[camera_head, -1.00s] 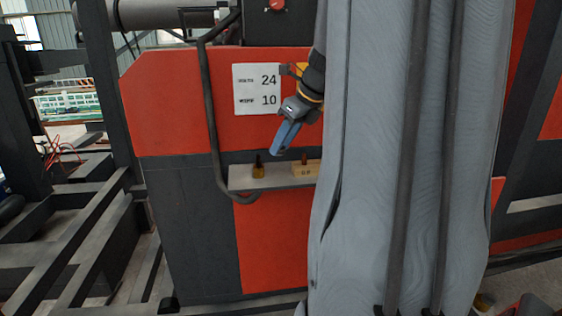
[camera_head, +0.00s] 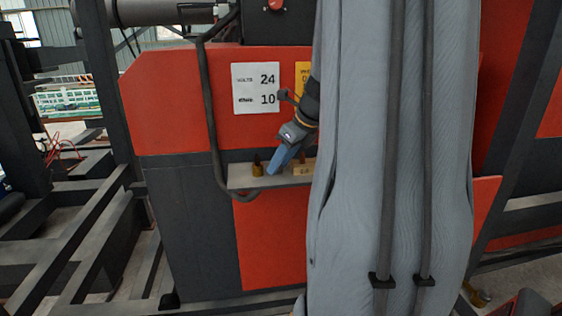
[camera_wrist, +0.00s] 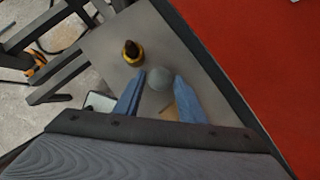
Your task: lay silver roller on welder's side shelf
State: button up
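The silver roller (camera_wrist: 159,79) shows in the wrist view as a grey rounded end between the two blue fingertips. My gripper (camera_wrist: 160,84) is around it, with a finger close against each side, and appears shut on it. In the head view my gripper (camera_head: 276,169) points down and left at the welder's side shelf (camera_head: 240,183). The roller cannot be made out there. The grey shelf also shows below the fingers in the wrist view (camera_wrist: 108,47). Whether the roller touches the shelf is unclear.
A yellow-brown bottle-like item (camera_head: 258,170) with a dark top stands on the shelf, left of my gripper. A wooden block (camera_head: 303,168) is on its right. A dark hose (camera_head: 211,120) runs down past the shelf's left end. The red welder panel (camera_head: 180,100) rises behind.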

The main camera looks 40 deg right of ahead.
jog(key=shift+r, duration=0.1)
jog(key=b+v, duration=0.2)
jog(key=v, duration=1)
jog(key=shift+r, duration=0.1)
dwell(0.3)
